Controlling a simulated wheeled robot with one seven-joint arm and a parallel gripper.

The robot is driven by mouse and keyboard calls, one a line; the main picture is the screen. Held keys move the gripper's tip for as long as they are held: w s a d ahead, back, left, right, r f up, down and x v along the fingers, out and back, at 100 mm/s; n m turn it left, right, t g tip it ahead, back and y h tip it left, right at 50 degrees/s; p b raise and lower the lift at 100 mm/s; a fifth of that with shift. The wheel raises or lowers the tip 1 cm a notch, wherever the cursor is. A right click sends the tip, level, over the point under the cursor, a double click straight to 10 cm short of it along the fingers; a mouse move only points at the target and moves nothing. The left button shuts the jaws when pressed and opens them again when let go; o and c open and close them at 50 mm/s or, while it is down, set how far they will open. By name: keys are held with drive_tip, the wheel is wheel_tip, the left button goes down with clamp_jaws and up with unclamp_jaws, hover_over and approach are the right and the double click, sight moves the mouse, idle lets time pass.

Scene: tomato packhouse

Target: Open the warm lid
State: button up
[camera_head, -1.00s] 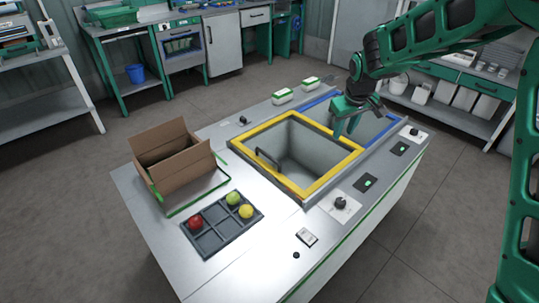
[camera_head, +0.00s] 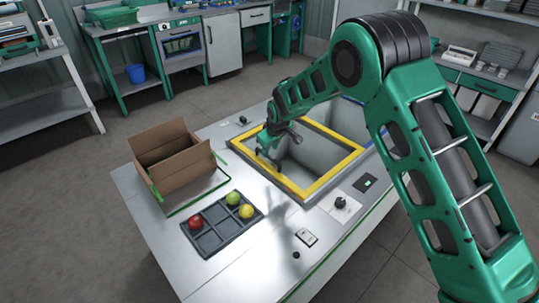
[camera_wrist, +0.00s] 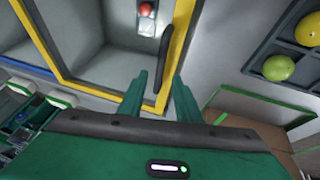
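The warm lid (camera_head: 333,182) looks like the yellow-framed, see-through panel lying flat over a grey well in the counter. It also shows in the wrist view (camera_wrist: 105,96). Its black bar handle (camera_wrist: 165,58) runs along one side of the yellow frame. My gripper (camera_head: 268,155) is over the lid's left side and hides most of the handle in the head view. In the wrist view my gripper (camera_wrist: 160,76) is open, and the near end of the handle appears between its two fingertips. I cannot tell whether the fingers touch it.
An open cardboard box (camera_head: 175,158) and a grey tray (camera_head: 208,241) with a red, a green and a yellow tomato stand left of the lid. A black knob (camera_head: 340,202) and a switch (camera_head: 306,237) are at the front. A blue-framed panel adjoins at the right.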

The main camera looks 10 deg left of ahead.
sight(269, 157)
drive_tip(key=shift+x, duration=2.35)
clamp_jaws()
